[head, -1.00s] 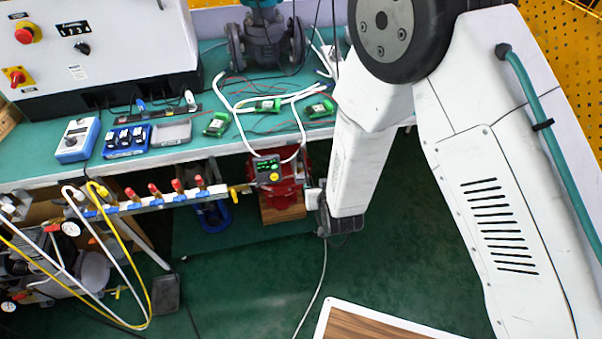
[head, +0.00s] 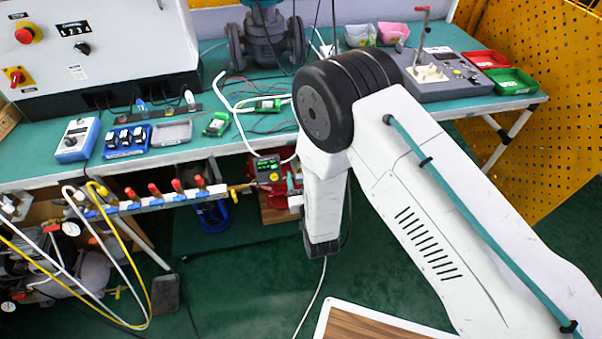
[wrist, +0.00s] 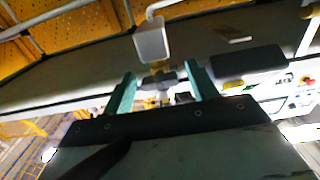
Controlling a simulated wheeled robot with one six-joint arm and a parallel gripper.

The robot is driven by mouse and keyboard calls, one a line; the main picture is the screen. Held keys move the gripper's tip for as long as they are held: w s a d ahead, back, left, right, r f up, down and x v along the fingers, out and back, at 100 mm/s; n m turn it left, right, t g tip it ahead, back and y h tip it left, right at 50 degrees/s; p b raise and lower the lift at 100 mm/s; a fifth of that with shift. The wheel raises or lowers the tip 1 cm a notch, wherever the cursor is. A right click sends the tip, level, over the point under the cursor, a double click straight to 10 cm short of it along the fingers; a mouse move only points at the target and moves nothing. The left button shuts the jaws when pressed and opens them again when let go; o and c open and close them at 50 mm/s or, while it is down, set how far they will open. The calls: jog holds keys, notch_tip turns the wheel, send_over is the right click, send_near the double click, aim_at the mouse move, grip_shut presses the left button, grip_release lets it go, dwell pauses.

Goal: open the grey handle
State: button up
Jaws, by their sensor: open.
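In the wrist view, the two teal fingers of my gripper (wrist: 161,85) stand apart. A dark grey bar-shaped handle (wrist: 160,79) shows in the gap between them, by a brass fitting (wrist: 160,68); I cannot tell whether a finger touches it. In the head view, my gripper (head: 291,183) is beside the red unit with the green display (head: 268,172) under the bench edge. My forearm hides much of this spot, and I cannot make out the grey handle there.
The bench (head: 170,158) overhangs this area. A white box (wrist: 151,40) is close above the grey handle in the wrist view. Green floor (head: 240,290) is clear in front.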

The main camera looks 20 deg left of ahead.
jog(key=shift+x, duration=0.75)
jog(key=c, duration=1)
jog(key=shift+m, duration=1.5)
jog(key=o, duration=1)
jog(key=v, duration=0.7)
jog(key=shift+s+d, duration=0.25)
jog(key=shift+s, duration=0.1)
